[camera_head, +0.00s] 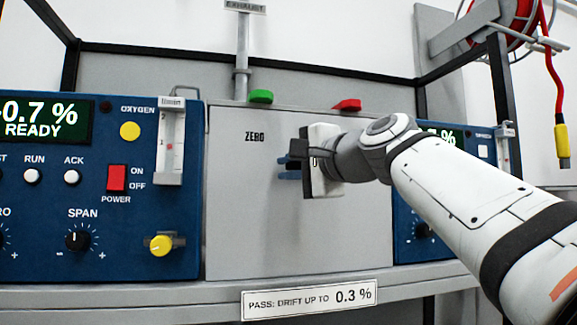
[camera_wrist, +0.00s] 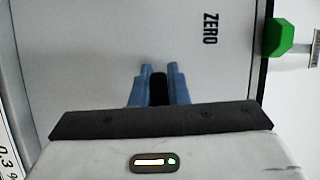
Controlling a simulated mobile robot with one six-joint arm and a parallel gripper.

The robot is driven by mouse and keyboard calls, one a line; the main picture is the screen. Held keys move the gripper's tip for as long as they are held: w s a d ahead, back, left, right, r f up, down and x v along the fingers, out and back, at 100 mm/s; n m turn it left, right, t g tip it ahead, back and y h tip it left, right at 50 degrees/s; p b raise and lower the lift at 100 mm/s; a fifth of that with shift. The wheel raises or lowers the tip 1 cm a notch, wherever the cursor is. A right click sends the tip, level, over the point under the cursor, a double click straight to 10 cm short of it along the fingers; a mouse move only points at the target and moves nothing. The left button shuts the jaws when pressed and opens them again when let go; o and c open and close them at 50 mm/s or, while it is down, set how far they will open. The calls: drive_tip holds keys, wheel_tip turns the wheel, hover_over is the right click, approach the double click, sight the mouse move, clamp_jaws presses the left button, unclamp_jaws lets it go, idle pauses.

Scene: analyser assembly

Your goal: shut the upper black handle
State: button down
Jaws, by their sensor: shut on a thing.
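My gripper (camera_head: 285,168) is in front of the grey panel marked ZERO (camera_head: 240,200), to the right of and below that word in the head view. In the wrist view its two blue fingers (camera_wrist: 159,72) are shut on a small black handle (camera_wrist: 159,88), which shows as a dark piece between them. In the head view the handle is hidden by my gripper. No second black handle can be made out, so I cannot tell from the pictures whether this is the upper one.
A green handle (camera_head: 261,96) and a red handle (camera_head: 347,105) sit on the panel's top edge. A blue analyser (camera_head: 60,190) with knobs stands left, and another blue unit (camera_head: 405,225) is partly behind my arm. A ledge (camera_head: 130,295) runs below.

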drive_tip(key=n, duration=0.1)
drive_tip(key=f+n+h, duration=0.1)
drive_tip(key=n+g, duration=0.1)
drive_tip(key=n, duration=0.1)
drive_tip(key=shift+w+d+f+h+p, duration=0.1)
drive_tip(key=shift+d+f+h+p, duration=0.2)
drive_tip(key=shift+f, duration=0.1)
drive_tip(key=n, duration=0.1)
drive_tip(key=d+f+n+h, duration=0.1)
drive_tip(key=n+h, duration=0.1)
drive_tip(key=n, duration=0.1)
drive_tip(key=shift+w+d+f+p, duration=0.15)
drive_tip(key=shift+d+f+p, duration=0.05)
drive_tip(key=shift+f+p, duration=0.1)
drive_tip(key=n+h, duration=0.1)
drive_tip(key=d+n+h, duration=0.1)
drive_tip(key=shift+w+d+f+n, duration=0.2)
drive_tip(key=shift+d+f+n, duration=0.1)
drive_tip(key=shift+n, duration=0.1)
drive_tip(key=shift+w+d+n+h, duration=0.15)
drive_tip(key=shift+d+n+h, duration=0.35)
drive_tip(key=shift+n+h, duration=0.35)
drive_tip(key=c, duration=1.5)
unclamp_jaws()
drive_tip(key=shift+o, duration=0.5)
drive_tip(key=shift+f, duration=0.15)
drive_tip(key=v, duration=0.7)
drive_tip(key=shift+s+d+b, duration=0.15)
drive_tip(key=shift+s+b, duration=0.15)
drive_tip(key=shift+s, duration=0.05)
